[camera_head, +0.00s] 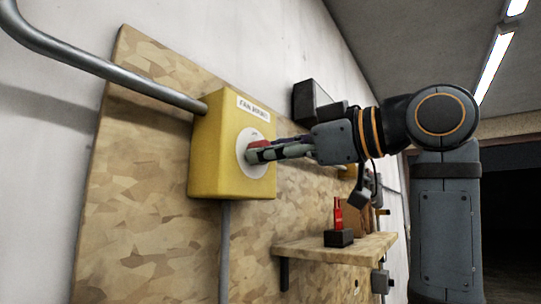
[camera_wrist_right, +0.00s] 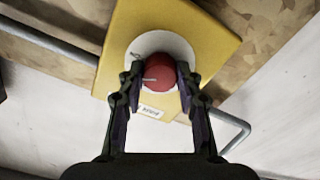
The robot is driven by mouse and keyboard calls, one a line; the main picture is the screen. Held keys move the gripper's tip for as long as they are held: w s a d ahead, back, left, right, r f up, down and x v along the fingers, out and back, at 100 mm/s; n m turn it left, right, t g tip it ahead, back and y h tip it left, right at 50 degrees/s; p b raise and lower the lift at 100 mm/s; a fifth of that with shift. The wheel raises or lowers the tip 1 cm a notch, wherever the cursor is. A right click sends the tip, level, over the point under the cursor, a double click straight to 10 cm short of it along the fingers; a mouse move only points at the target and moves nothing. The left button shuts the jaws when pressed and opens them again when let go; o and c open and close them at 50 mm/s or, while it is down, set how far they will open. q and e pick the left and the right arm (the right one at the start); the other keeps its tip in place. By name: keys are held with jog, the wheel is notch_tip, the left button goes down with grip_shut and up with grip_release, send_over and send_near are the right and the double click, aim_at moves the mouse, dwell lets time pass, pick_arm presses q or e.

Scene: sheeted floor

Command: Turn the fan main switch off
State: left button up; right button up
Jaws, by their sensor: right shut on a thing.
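The fan main switch is a yellow box (camera_head: 208,165) with a label (camera_head: 253,108) on its upper front, fixed to a particle board. On its front is a pale round plate (camera_head: 245,166) with a red knob (camera_head: 258,145). My right gripper (camera_head: 252,155) reaches in from the right and covers part of the knob. In the right wrist view the yellow box (camera_wrist_right: 215,45), white plate (camera_wrist_right: 178,44) and red knob (camera_wrist_right: 160,76) show, with the fingers of the right gripper (camera_wrist_right: 158,80) on both sides of the knob, shut on it. My left gripper is not in view.
A grey conduit (camera_head: 100,65) enters the box's upper left, and another pipe (camera_head: 225,240) runs down below it. A wooden shelf (camera_head: 300,247) juts out at lower right, holding a red item (camera_head: 338,215) in a black block (camera_head: 339,238). A dark box (camera_head: 308,100) is on the wall behind my arm.

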jog(key=n+b, duration=0.1)
jog(key=n, duration=1.1)
jog(key=shift+n, duration=0.3)
jog(key=shift+f, duration=0.1)
dwell(0.3)
jog(key=o, duration=0.8)
jog(key=shift+c, duration=0.2)
jog(key=o, duration=0.4)
jog(key=shift+s+d, duration=0.1)
jog(key=shift+s, duration=0.1)
jog(key=v, duration=1.2)
